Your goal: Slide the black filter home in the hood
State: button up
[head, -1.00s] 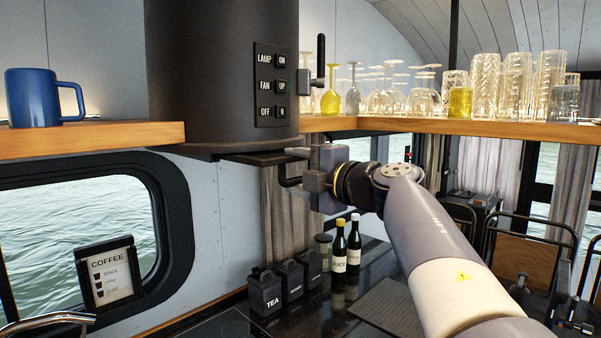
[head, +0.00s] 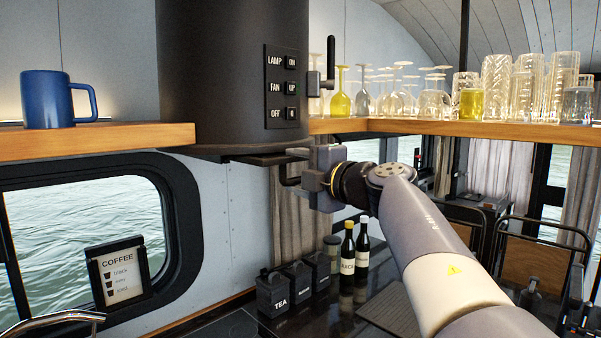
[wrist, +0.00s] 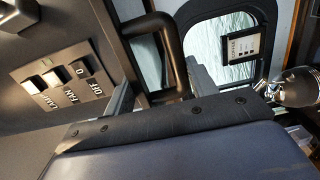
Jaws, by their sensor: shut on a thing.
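The black hood (head: 210,80) hangs at upper centre-left in the head view, its switch panel facing me. The black filter (head: 262,159) shows as a thin flat edge under the hood's lower right rim, partly inside and partly sticking out to the right. My gripper (head: 293,168) is at the filter's outer end, shut on its handle. In the wrist view the dark bar handle (wrist: 168,52) stands between the two fingers of my gripper (wrist: 160,92). The filter's inner end and the slot are hidden by the hood.
A wooden shelf (head: 100,136) with a blue mug (head: 48,98) runs left of the hood. Another shelf (head: 450,129) with several glasses runs close above my wrist. Black canisters (head: 297,283) and two bottles (head: 354,250) stand on the counter below.

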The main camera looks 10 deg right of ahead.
jog(key=shift+w+a, duration=0.35)
jog(key=o, duration=1.2)
jog(key=shift+c, duration=0.2)
jog(key=b+v, duration=0.3)
jog(key=v, duration=0.7)
jog(key=shift+s+d, duration=0.2)
jog(key=shift+s, duration=0.15)
jog(key=shift+c, duration=0.3)
